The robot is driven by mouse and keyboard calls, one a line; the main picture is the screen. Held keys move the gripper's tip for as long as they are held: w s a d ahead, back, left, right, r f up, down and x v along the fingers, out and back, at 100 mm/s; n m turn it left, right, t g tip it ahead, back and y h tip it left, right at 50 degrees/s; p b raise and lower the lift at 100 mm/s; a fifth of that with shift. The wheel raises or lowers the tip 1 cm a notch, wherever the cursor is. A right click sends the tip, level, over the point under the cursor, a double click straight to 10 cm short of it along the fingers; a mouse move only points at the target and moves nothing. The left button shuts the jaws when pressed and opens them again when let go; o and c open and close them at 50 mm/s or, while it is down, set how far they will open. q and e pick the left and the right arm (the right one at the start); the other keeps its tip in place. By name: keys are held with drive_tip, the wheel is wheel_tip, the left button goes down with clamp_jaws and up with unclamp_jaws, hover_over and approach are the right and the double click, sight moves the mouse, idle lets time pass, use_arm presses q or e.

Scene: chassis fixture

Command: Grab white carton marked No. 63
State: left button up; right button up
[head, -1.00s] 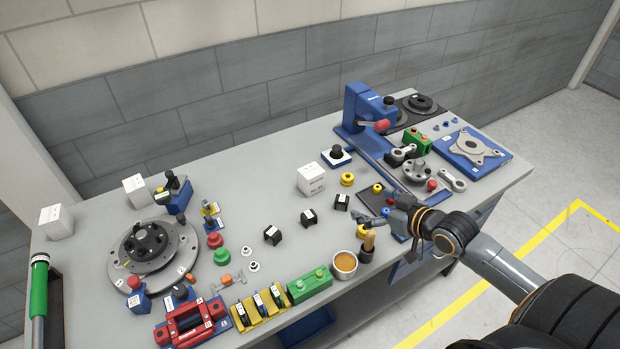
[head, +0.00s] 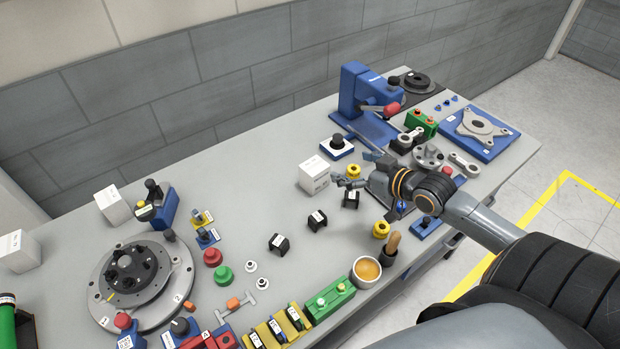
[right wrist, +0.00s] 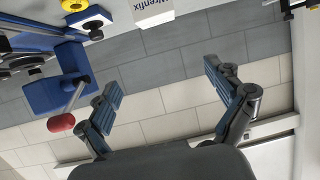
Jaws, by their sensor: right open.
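A white carton (head: 314,175) stands upright mid-table in the head view; small print on its front is too small to read surely. Two more white cartons stand at the left, one near the round fixture (head: 113,205) and one at the far left edge (head: 18,250); their numbers are not clearly legible. My right gripper (head: 355,169) is open and empty, just right of the middle carton, its fingers pointing towards it. In the right wrist view the open fingers (right wrist: 165,90) are apart, and a white printed carton (right wrist: 155,10) shows at the top edge. My left gripper is not in view.
A yellow ring (head: 353,171) and a black block (head: 351,200) lie close to my right gripper. A black knob on a white-topped base (head: 337,146) and a blue press (head: 362,92) stand behind.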

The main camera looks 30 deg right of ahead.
wheel_tip(320, 180, down, 4)
drive_tip(key=b, duration=0.4)
drive_tip(key=p, duration=0.1)
approach(315, 166)
drive_tip(key=x, duration=0.5)
drive_tip(key=shift+d+f, duration=0.25)
drive_tip(key=shift+w+a+p, duration=0.1)
drive_tip(key=shift+w+p, duration=0.2)
drive_tip(key=shift+w, duration=0.15)
drive_tip(key=p+x, duration=0.1)
drive_tip(key=x, duration=0.2)
drive_tip(key=shift+w+a, duration=0.2)
drive_tip(key=shift+w+f, duration=0.3)
drive_tip(key=shift+w, duration=0.2)
drive_tip(key=shift+r, duration=0.1)
drive_tip(key=c, duration=1.6)
